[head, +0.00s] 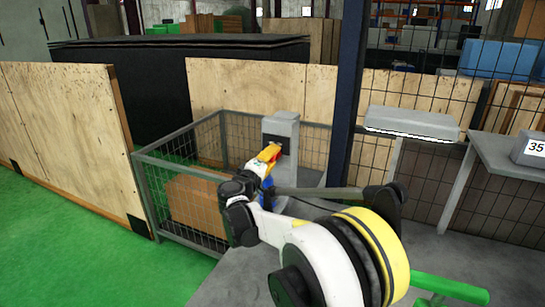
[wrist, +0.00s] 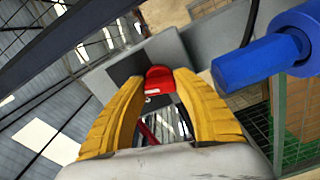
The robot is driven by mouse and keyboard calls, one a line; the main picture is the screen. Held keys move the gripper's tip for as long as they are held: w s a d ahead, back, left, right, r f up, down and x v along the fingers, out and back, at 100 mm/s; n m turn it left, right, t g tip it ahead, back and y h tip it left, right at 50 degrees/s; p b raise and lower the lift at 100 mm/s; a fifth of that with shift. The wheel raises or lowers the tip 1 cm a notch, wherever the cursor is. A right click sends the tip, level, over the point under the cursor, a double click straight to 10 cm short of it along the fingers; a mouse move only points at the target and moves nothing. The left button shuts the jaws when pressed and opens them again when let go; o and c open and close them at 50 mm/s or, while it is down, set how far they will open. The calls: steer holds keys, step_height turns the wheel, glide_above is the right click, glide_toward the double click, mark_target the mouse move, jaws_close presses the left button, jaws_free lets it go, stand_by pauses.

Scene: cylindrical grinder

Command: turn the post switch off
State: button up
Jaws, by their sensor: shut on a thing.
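A blue cylinder (wrist: 260,63) sticks out close to the right of my gripper. A wire-mesh bin (head: 176,148) holding a brown box (head: 194,198) stands left of my arm. A dark upright column (head: 347,90) and a grey table (head: 500,155) are to the right.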

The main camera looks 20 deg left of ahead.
steer(key=n, duration=0.3)
steer(key=shift+r+n+p, duration=0.1)
steer(key=shift+n+p, duration=0.2)
steer(key=shift+n, duration=1.9)
steer(key=o, duration=1.2)
steer(key=shift+w, duration=0.1)
steer(key=shift+c, duration=0.2)
steer(key=s, duration=1.2)
steer(key=shift+a, duration=0.45)
